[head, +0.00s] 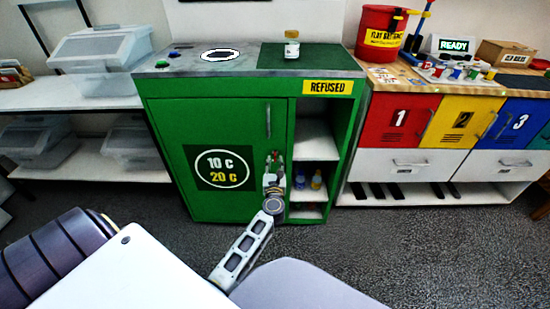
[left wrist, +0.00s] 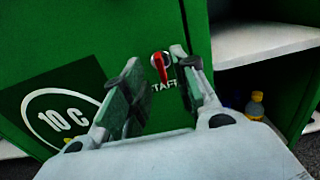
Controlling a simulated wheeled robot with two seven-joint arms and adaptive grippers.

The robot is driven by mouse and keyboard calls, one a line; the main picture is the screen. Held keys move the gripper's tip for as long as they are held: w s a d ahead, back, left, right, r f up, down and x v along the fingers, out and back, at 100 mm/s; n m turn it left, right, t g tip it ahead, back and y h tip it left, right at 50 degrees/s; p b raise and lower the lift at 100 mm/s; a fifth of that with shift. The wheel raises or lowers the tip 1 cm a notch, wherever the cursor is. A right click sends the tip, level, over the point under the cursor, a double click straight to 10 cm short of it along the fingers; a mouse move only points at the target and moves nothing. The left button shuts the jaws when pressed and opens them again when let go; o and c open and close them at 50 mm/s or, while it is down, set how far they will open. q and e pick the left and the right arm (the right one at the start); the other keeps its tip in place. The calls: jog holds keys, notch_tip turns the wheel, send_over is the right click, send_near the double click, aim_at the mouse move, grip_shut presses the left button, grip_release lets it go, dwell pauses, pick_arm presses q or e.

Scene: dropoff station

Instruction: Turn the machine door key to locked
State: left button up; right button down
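The green machine (head: 200,120) stands ahead with its door shut. The small red key (left wrist: 160,67) sits in a round, pale lock plate on the door, above the lettering "STAFF", which is partly covered by a finger. Its handle points nearly straight down in the left wrist view, tilted slightly. My left gripper (head: 274,168) is at the door's lower right part; in the left wrist view the gripper (left wrist: 159,82) is open, with its two fingers apart on either side of the key. I cannot tell whether either finger touches it. My right gripper is not in view.
The door's vertical handle (head: 268,121) is above my left gripper. Open shelves with small bottles (head: 316,180) are right of the door. A jar (head: 292,45) stands on the machine top. Shelves with clear bins (head: 100,47) stand left; colored lockers (head: 398,118) stand right.

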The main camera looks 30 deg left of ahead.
pick_arm(q)
jog(key=x, duration=0.3)
jog(key=shift+w+a, duration=0.15)
jog(key=shift+w, duration=0.2)
jog(key=shift+w+a+b, duration=0.3)
jog(key=shift+w+b, duration=0.05)
jog(key=shift+w, duration=0.1)
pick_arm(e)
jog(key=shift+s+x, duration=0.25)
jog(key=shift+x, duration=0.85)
pick_arm(q)
jog(key=shift+c, duration=0.3)
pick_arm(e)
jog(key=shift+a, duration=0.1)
pick_arm(q)
grip_shut()
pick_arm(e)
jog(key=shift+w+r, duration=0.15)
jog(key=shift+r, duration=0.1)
